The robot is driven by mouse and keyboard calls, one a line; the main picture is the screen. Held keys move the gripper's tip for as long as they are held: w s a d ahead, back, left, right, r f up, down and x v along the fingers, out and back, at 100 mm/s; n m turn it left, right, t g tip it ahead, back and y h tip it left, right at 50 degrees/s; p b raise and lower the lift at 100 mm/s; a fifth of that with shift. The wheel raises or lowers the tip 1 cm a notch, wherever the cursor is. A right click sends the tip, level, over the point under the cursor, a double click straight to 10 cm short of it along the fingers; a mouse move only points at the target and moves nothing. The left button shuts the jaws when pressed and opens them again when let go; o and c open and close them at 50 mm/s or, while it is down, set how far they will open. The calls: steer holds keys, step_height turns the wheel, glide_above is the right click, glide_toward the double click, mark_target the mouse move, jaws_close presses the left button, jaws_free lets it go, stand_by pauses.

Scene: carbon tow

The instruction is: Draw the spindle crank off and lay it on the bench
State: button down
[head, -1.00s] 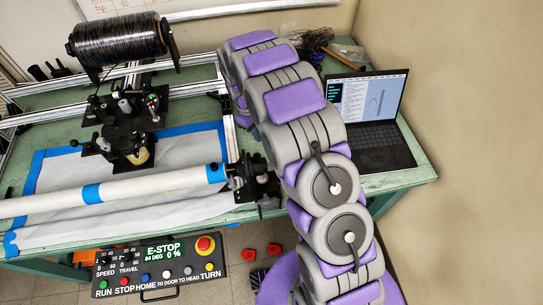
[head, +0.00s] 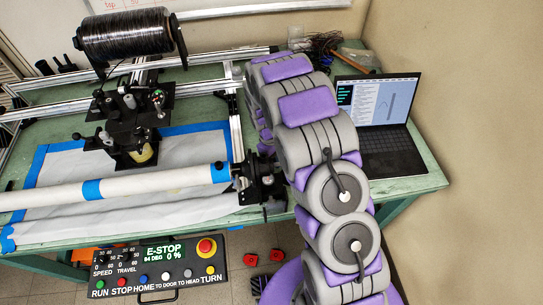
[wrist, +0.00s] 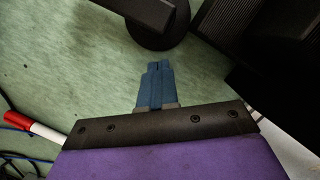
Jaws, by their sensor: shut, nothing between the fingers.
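The white spindle tube (head: 150,184), banded with blue tape, lies across the front of the bench in the head view. Its right end meets a black end fitting (head: 256,184), partly behind my arm. I cannot make out the crank as a separate part there. My gripper shows in the wrist view (wrist: 158,68) as blue fingers closed together with nothing between them. It is over the green bench (wrist: 65,60), just short of a black round base (wrist: 155,30). My arm hides the gripper in the head view.
The open laptop (head: 385,150) stands at the bench's right. A black ridged block (wrist: 228,28) is at the upper right of the wrist view, and a red-and-white marker (wrist: 30,128) with blue wires is at the left. A control box (head: 160,267) hangs in front.

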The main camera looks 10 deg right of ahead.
steer(key=shift+s+d, duration=0.15)
steer(key=shift+s, duration=0.05)
stand_by(0.3)
steer(key=shift+s+d+r+p, duration=0.15)
steer(key=shift+s+d+p, duration=0.2)
steer(key=shift+s+p, duration=0.05)
steer(key=s+d+p, duration=0.1)
steer(key=s+d, duration=0.1)
steer(key=s+d+p, duration=0.1)
steer(key=s+d, duration=0.1)
steer(key=shift+s+p, duration=0.4)
steer(key=shift+s+d, duration=0.3)
steer(key=shift+s, duration=0.05)
